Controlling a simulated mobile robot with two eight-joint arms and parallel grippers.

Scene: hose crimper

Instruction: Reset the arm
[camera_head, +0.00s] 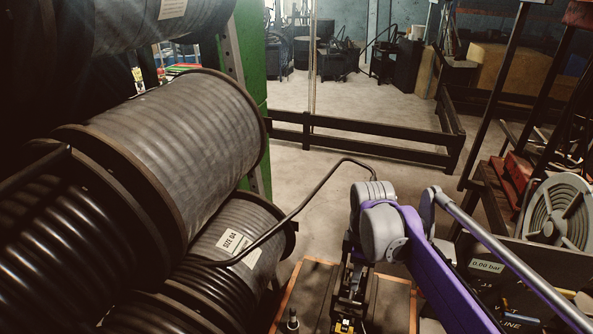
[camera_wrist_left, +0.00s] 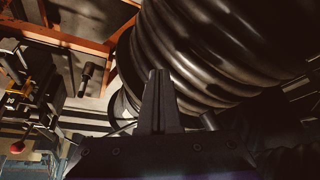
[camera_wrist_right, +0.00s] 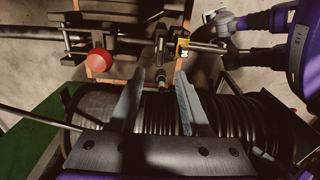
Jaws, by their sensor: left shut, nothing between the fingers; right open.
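My right arm (camera_head: 437,262), purple with rounded grey joints, comes in from the lower right of the head view. My right gripper (camera_wrist_right: 161,80) is open in the right wrist view, its two fingers apart with nothing visibly held. Behind the fingers are a dark coil of hose (camera_wrist_right: 245,122) and a short upright black fitting (camera_wrist_right: 160,76); I cannot tell whether anything touches. My left gripper (camera_wrist_left: 158,75) is shut and empty in the left wrist view, in front of a ribbed black hose coil (camera_wrist_left: 215,45). I cannot make out the left gripper in the head view.
Large hose reels (camera_head: 175,135) fill the left of the head view. A thin bent dark tube (camera_head: 312,195) crosses the middle. An orange-edged bench (camera_head: 398,300) stands below, with a red knob (camera_wrist_right: 100,60) and yellow part (camera_wrist_right: 182,47) above it. Clear floor (camera_head: 350,105) lies beyond.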

